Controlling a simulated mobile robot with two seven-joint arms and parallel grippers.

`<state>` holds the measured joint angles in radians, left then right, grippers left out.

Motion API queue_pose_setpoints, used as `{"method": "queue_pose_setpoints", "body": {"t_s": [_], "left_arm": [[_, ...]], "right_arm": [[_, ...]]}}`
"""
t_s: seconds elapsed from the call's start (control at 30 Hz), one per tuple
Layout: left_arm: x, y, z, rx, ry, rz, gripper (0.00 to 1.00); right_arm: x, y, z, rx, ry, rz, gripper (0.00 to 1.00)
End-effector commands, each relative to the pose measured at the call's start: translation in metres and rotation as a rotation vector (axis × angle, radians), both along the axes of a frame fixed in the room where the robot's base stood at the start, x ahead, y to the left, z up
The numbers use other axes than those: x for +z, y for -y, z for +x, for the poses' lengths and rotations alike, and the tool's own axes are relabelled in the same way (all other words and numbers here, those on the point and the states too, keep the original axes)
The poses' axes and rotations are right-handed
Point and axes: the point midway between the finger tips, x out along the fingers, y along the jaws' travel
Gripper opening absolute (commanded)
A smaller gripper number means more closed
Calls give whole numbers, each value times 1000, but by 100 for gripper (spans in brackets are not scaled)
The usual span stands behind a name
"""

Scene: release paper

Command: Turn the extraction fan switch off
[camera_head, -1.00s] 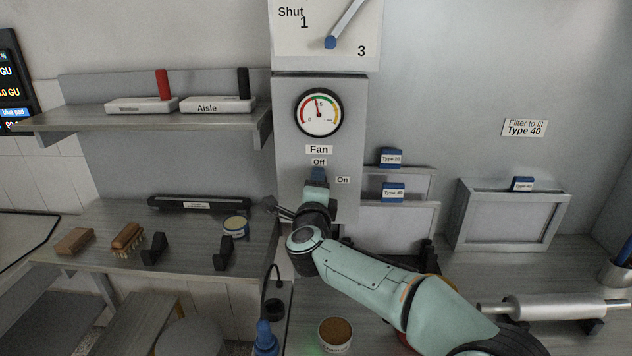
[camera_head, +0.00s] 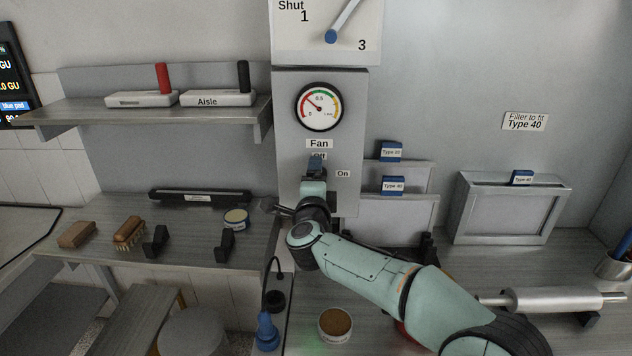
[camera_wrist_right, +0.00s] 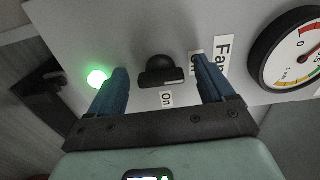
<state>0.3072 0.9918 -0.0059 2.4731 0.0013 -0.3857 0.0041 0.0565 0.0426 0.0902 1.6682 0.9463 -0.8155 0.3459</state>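The fan panel (camera_head: 289,184) is a grey box with "Fan", "Off" and "On" labels. In the right wrist view its black switch knob (camera_wrist_right: 160,72) lies between the two blue fingers of my right gripper (camera_wrist_right: 158,64). The fingers are apart, with visible gaps on both sides of the knob. In the head view the right gripper (camera_head: 316,163) covers the knob and part of the "Off" label. The round gauge (camera_head: 319,106) above has its needle at the low left, near the red zone. My left gripper is out of view.
A green light (camera_wrist_right: 97,77) glows beside the knob in the right wrist view. A shelf (camera_head: 150,119) with labelled blocks is at left; filter frames (camera_head: 510,212) stand at right. A panel with a blue-tipped lever (camera_head: 331,36) is above. A brown-topped tub (camera_head: 335,324) is below.

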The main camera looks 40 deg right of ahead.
Motion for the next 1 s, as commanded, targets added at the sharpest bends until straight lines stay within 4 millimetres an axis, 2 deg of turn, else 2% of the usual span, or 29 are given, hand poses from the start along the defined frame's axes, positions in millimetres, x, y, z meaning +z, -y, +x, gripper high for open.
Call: {"method": "queue_pose_setpoints", "body": {"t_s": [0.37,0.47,0.8,1.0], "left_arm": [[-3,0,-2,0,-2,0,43],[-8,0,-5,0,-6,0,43],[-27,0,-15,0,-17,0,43],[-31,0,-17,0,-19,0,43]], "right_arm": [[-1,-5,-6,1,1,3,81],[-2,-15,-18,1,2,2,81],[-1,-64,-75,3,3,3,81],[0,-81,-97,1,2,1,81]]}}
